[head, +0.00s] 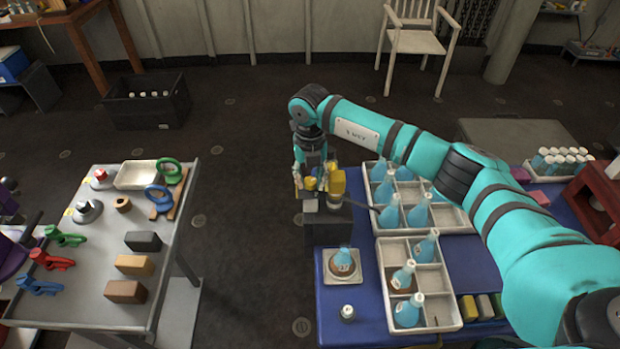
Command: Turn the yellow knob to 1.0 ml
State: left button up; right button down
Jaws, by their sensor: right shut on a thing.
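The yellow knob (310,184) shows in the head view on top of a dark grey block-shaped device (328,225) at the far left corner of the blue table. My right gripper (311,182) points down from above and is shut on the knob, with its fingers on either side of it. A larger yellow part (338,182) stands just to the right of the gripper on the same device. The scale and any ml reading are too small to make out. My left gripper is not in view.
A flask (343,262) stands on a small square base in front of the device. White divided trays (446,252) with several blue flasks lie to the right, beneath my right arm. A small white-capped item (347,313) stands near the front. A grey table (85,300) is at left; dark floor lies between.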

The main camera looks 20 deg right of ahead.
aim_at(310, 181)
jog(key=shift+r+m, duration=0.1)
jog(key=shift+m, duration=0.2)
jog(key=c, duration=1.2)
grip_release()
jog(key=shift+c, duration=0.2)
notch_tip(310, 181, up, 12)
